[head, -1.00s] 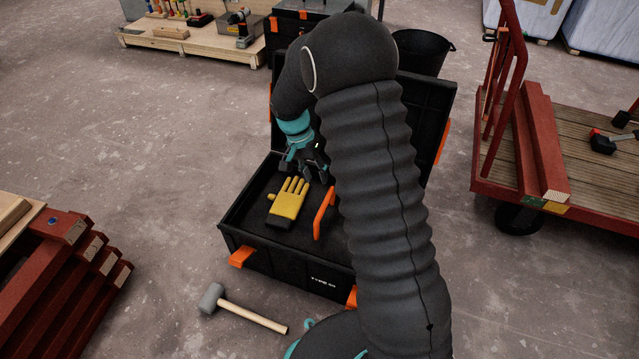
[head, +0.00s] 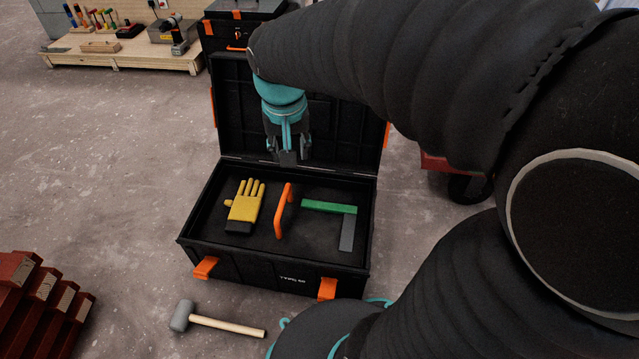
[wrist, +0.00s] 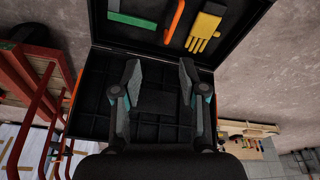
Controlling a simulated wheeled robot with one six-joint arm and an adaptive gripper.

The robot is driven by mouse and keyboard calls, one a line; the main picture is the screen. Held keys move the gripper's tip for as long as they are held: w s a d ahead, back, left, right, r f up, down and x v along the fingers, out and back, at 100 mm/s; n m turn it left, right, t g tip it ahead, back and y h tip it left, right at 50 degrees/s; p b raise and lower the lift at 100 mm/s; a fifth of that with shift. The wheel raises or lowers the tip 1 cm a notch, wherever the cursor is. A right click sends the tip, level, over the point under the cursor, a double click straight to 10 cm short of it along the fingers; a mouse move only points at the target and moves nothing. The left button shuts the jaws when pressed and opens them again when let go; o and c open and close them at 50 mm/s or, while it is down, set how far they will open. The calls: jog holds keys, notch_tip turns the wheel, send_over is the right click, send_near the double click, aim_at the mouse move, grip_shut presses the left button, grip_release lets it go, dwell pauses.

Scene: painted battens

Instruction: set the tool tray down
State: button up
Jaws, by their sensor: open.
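The black tool tray (head: 315,243) lies level inside the open black case (head: 270,270). It holds a yellow glove (head: 245,206), an upright orange handle (head: 283,212) and a green and grey square (head: 330,206). The orange handle also shows in the wrist view (wrist: 174,20), between the square and the glove. My gripper (head: 288,157) is open and empty, above the case's hinge side, in front of the raised lid (head: 340,130). In the wrist view my gripper (wrist: 159,85) has its fingers spread over the inside of the lid, apart from the handle.
A mallet (head: 215,320) lies on the floor before the case. Stacked red battens (head: 40,300) stand at lower left. A low wooden platform with tools (head: 125,52) and another black case (head: 235,30) are behind. Floor to the left is clear.

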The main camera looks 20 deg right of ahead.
jog(key=s+r+n+t, duration=0.3)
jog(key=s, duration=1)
jog(key=shift+s+d+y, duration=0.2)
jog(key=shift+s+y, duration=0.2)
